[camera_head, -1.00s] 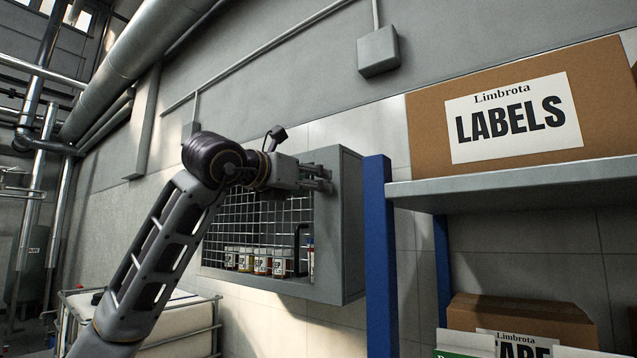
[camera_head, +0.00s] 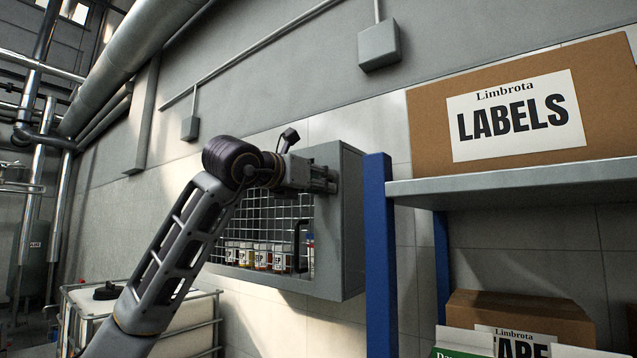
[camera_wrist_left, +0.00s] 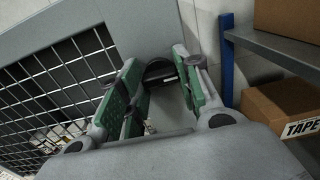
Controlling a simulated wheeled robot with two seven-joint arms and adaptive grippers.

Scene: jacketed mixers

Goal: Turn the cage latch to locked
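The grey cage (camera_head: 352,235) hangs on the wall, with a wire-mesh front (camera_head: 262,218) and a dark upright handle (camera_head: 298,245). It also shows in the left wrist view (camera_wrist_left: 75,30). My left gripper (camera_head: 333,178) is at the upper right of the cage front. In the left wrist view its green-padded fingers (camera_wrist_left: 160,92) are apart. A dark latch piece (camera_wrist_left: 158,70) shows between them, near the fingertips; I cannot tell whether they touch it. In the head view the gripper hides the latch. My right gripper is not in view.
Several small labelled bottles (camera_head: 262,258) stand inside the cage. A blue shelf post (camera_head: 380,250) stands close to its right, with a grey shelf (camera_head: 520,177) bearing a labels carton (camera_head: 430,135). A white tank (camera_head: 185,325) is low at left.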

